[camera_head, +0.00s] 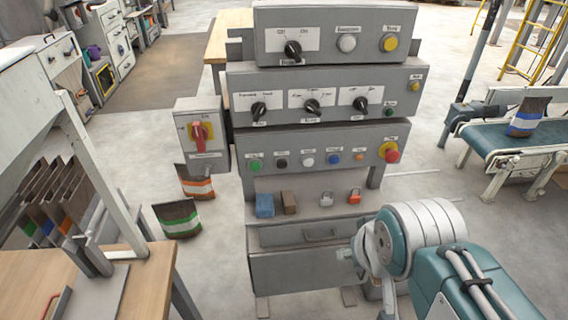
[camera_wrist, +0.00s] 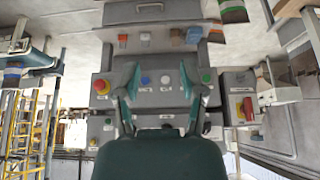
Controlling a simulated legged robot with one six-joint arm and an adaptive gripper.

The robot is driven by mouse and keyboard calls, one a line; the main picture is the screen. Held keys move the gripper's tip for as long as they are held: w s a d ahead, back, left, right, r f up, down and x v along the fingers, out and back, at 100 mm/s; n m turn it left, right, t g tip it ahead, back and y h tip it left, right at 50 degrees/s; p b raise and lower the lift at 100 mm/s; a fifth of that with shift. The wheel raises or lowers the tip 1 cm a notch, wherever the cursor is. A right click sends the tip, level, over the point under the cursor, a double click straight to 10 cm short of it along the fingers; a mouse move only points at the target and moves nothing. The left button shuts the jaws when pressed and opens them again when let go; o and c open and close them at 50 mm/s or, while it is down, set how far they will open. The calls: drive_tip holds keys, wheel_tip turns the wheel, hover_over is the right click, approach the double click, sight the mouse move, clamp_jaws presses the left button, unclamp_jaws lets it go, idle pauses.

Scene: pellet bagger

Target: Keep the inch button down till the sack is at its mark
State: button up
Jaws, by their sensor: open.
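The lower panel of the grey control cabinet (camera_head: 320,150) carries a row of small push buttons: green (camera_head: 255,166), black (camera_head: 281,163), white (camera_head: 307,160), blue (camera_head: 333,157) and orange (camera_head: 359,155). Their labels are too small to read, so I cannot tell which is the inch button. A dark sack with a blue band (camera_head: 525,118) stands on the conveyor (camera_head: 500,140) at the right; I cannot make out its mark. In the wrist view my gripper (camera_wrist: 157,80) is open and empty, its fingers spread in front of the button panel, which appears upside down. Contact with any button does not show.
A red emergency stop (camera_head: 389,152) ends the button row. Selector knobs sit above. A switch box with a red handle (camera_head: 201,138) is at the left. Blocks and padlocks lie on the ledge (camera_head: 325,205) below. Sacks stand on the floor and a workbench (camera_head: 150,285) is at left.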

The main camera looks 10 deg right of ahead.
drive_tip(key=shift+a, duration=0.15)
clamp_jaws()
idle(1.2)
